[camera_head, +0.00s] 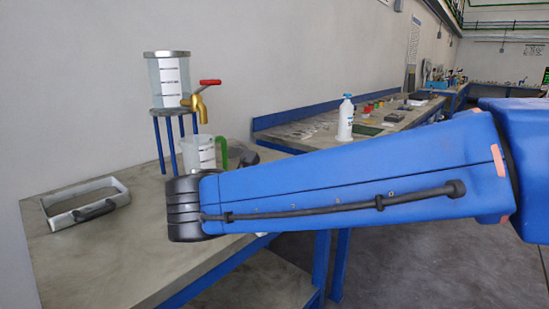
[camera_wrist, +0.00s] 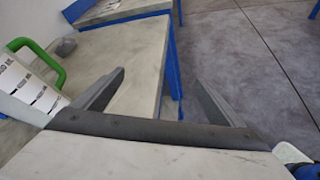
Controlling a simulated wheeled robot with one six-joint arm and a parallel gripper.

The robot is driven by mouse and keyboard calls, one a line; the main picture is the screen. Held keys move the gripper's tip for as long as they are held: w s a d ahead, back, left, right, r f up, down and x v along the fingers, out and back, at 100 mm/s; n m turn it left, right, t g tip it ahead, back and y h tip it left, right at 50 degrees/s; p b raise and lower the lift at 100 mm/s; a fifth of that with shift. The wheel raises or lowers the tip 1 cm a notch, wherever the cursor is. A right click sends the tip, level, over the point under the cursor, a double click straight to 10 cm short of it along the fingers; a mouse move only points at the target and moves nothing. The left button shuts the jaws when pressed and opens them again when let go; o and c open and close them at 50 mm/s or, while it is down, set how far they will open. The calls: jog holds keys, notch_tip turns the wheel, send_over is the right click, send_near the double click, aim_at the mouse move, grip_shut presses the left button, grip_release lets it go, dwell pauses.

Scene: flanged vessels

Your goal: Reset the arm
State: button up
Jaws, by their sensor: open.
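My gripper (camera_wrist: 158,78) shows in the wrist view with its two dark fingers spread apart. Nothing sits between them; past them are a bench top and the floor. In the head view my blue arm stretches across the front right, and my gripper cannot be made out there. A clear beaker (camera_head: 198,153) with a green handle (camera_head: 222,152) stands on the near bench, just behind the end of my arm link. In the wrist view the beaker (camera_wrist: 28,92) is at the left edge, apart from the fingers.
A clear vessel (camera_head: 168,78) with a brass tap (camera_head: 199,103) and red lever stands on a blue-legged stand. A pale open frame (camera_head: 62,217) with a black handle lies on the near bench (camera_head: 120,255). A white bottle (camera_head: 346,118) stands on the farther bench. The bench front is clear.

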jog(key=s+d+f+m+g, duration=0.2)
jog(key=d+f+m, duration=0.1)
jog(key=d, duration=0.4)
jog(key=s+d+f+m+g, duration=0.1)
jog(key=d+f+m+g, duration=0.1)
jog(key=d+m, duration=0.35)
jog(key=s+d+f+m+g, duration=0.2)
jog(key=d+f, duration=0.1)
jog(key=d, duration=0.5)
jog(key=s+d+f+m+y, duration=0.3)
jog(key=s+d+f+m, duration=0.1)
jog(key=s+m, duration=0.2)
jog(key=s+d+f+m+y, duration=0.3)
jog(key=s+d+f+m, duration=0.1)
jog(key=s+m, duration=0.3)
jog(key=shift+s+d+f+m+g, duration=0.25)
jog(key=shift+d+f+m+g, duration=0.05)
jog(key=shift+m, duration=0.95)
